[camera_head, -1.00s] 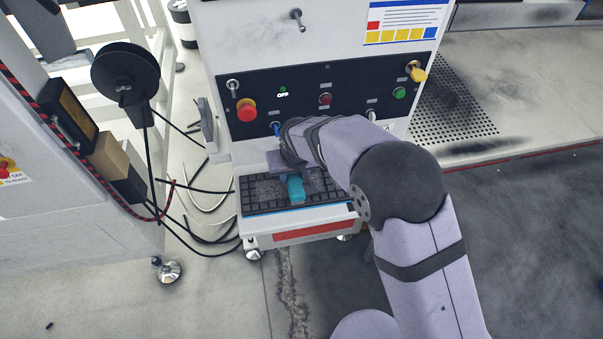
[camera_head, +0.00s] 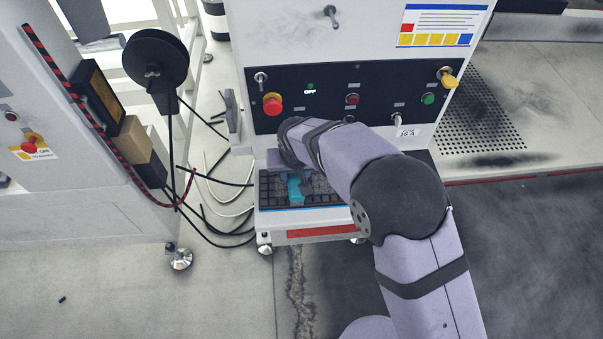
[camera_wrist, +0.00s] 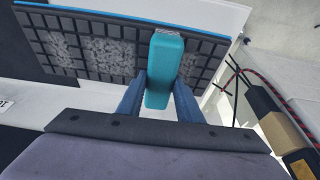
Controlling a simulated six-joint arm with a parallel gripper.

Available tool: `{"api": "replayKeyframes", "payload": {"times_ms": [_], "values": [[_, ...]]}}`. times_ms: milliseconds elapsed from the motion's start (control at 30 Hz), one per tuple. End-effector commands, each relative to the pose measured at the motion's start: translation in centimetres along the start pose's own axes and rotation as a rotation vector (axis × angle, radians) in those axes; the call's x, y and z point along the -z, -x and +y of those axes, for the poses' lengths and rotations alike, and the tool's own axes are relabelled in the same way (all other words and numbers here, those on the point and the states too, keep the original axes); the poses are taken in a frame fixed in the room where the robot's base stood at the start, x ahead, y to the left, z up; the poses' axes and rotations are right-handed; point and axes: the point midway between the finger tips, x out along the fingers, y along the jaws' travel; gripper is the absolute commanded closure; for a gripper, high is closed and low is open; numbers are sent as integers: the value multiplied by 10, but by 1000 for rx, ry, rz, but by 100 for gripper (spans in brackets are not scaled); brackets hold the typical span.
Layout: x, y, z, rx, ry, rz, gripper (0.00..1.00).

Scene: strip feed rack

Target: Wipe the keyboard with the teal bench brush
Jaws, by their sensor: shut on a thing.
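The dark keyboard (camera_head: 268,192) sits on a white shelf at the foot of the machine, with a blue strip along its front edge. In the wrist view the keyboard (camera_wrist: 40,38) carries several grey, dusty patches on its keys. The teal bench brush (camera_wrist: 165,68) is held between the blue fingers of my gripper (camera_wrist: 158,100), which is shut on it. The brush (camera_head: 295,190) is over the keyboard, left of its middle in the head view. Its far end overlaps the keys; whether it touches them is hard to tell.
Loose black and white cables (camera_head: 225,205) lie left of the shelf. A black reel (camera_head: 155,58) stands further left.

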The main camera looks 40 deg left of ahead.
Motion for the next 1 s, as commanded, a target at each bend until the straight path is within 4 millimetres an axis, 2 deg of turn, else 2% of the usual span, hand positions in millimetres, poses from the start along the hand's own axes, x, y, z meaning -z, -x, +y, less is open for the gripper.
{"api": "replayKeyframes", "payload": {"times_ms": [267,733,1000], "values": [[0,0,-3,0,1,1,89],[0,-3,-39,0,3,1,89],[-1,-4,-44,0,-1,-2,89]]}}
